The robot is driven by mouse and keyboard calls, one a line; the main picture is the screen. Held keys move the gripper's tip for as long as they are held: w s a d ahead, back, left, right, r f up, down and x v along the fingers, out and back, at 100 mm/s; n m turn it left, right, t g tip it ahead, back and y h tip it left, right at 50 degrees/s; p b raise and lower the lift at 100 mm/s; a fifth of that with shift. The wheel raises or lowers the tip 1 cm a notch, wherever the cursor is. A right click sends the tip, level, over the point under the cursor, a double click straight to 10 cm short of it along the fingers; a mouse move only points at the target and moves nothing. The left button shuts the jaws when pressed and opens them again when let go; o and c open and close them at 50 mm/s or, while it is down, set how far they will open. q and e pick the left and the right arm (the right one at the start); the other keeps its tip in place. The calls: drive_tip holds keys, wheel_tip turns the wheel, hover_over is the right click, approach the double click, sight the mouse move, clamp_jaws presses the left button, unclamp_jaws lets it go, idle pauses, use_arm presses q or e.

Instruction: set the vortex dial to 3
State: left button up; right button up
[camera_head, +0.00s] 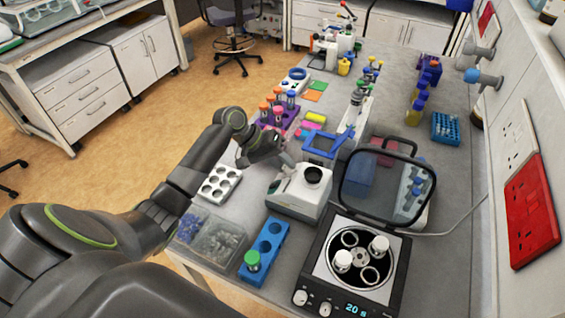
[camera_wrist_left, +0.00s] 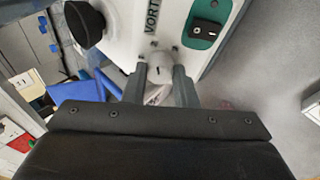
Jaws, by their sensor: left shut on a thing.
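The vortex mixer (camera_head: 297,200) is a white box with a black cup (camera_head: 312,174) on top, standing mid-bench in the head view. In the left wrist view its front face (camera_wrist_left: 172,18) shows partial "VORT" lettering, and a green-framed black rocker switch (camera_wrist_left: 207,28). The small pale dial (camera_wrist_left: 157,74) sits on this face with a dark pointer mark; I cannot read its setting. My left gripper (camera_head: 283,164) reaches the mixer's left side. In the left wrist view its two fingers (camera_wrist_left: 159,78) close around the dial. My right gripper is not in view.
A centrifuge (camera_head: 310,272) with a raised lid stands front right, its display reading 20 s. A blue rack (camera_head: 265,244), a clear bin (camera_head: 206,240) and a white holed plate (camera_head: 220,183) lie left of it. A blue frame (camera_head: 324,148) stands just behind the mixer.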

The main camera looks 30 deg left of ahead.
use_arm(q)
drive_tip(key=m+b, duration=0.2)
drive_tip(key=m, duration=0.1)
drive_tip(key=m+h, duration=0.1)
drive_tip(key=shift+f+m+b, duration=0.25)
drive_tip(key=shift+m+b, duration=0.15)
drive_tip(key=m+h+b, duration=0.1)
drive_tip(key=m+b, duration=0.1)
drive_tip(key=m, duration=0.1)
drive_tip(key=shift+g+b, duration=0.3)
drive_tip(key=shift+b, duration=0.05)
drive_tip(key=shift+r+m+b, duration=0.15)
drive_tip(key=shift+m+b, duration=0.6)
drive_tip(key=shift+m, duration=0.45)
drive_tip(key=o, duration=1)
drive_tip(key=shift+a, duration=0.1)
